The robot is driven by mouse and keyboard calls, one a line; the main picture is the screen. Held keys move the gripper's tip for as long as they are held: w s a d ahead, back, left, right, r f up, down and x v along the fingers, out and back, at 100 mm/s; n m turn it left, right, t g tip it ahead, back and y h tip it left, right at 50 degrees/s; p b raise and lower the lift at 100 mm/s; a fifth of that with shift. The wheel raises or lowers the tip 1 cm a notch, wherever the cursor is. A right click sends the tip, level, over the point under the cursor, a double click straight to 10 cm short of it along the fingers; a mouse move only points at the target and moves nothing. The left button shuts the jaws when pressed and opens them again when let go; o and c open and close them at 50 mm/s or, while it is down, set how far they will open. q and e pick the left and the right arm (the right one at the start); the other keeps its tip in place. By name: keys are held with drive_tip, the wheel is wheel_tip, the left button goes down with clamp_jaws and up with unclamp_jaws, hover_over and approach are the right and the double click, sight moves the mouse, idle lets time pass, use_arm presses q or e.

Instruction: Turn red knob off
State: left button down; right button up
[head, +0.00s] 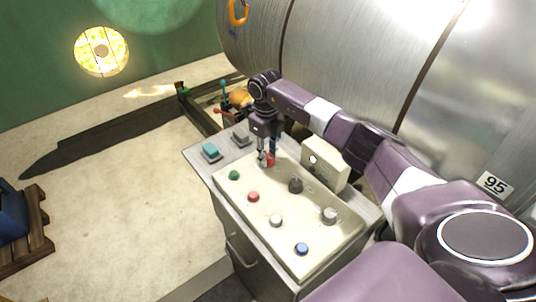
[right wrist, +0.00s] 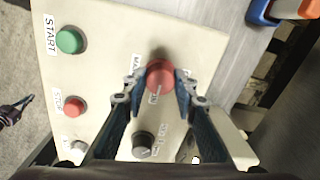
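The red knob (right wrist: 160,75) is on the cream control panel (right wrist: 110,30), near labels partly reading "MA" and "ON". In the right wrist view the two fingertips of my right gripper (right wrist: 159,92) are on either side of the knob, close to its edges. I cannot tell if they press on it. In the head view my right gripper (head: 265,158) points down at the panel's far end, with the red knob (head: 270,159) partly hidden by the fingers. My left gripper is not in view.
A cream box (head: 326,164) stands at the panel's right edge. A large metal tank (head: 340,50) is behind.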

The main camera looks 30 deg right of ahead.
drive_tip(key=c, duration=0.5)
drive_tip(key=shift+o, duration=0.2)
drive_tip(key=shift+n+b, duration=0.3)
drive_tip(key=shift+b, duration=0.1)
drive_tip(key=shift+n+b, duration=0.5)
drive_tip(key=shift+n, duration=0.1)
drive_tip(key=n+b, duration=0.2)
drive_tip(key=n, duration=0.1)
drive_tip(key=shift+w+b, duration=0.1)
drive_tip(key=shift+b, duration=0.2)
drive_tip(key=n+b, duration=0.2)
drive_tip(key=n, duration=0.3)
drive_tip(key=shift+d, duration=0.1)
drive_tip(key=n+b, duration=0.2)
drive_tip(key=n, duration=0.2)
drive_tip(key=shift+r, duration=0.1)
use_arm(q)
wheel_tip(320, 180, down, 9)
drive_tip(key=b, duration=0.1)
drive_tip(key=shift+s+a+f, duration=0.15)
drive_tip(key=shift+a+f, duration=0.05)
use_arm(e)
drive_tip(key=shift+r+n, duration=0.1)
drive_tip(key=shift+n, duration=2)
drive_tip(key=shift+t+y, duration=0.3)
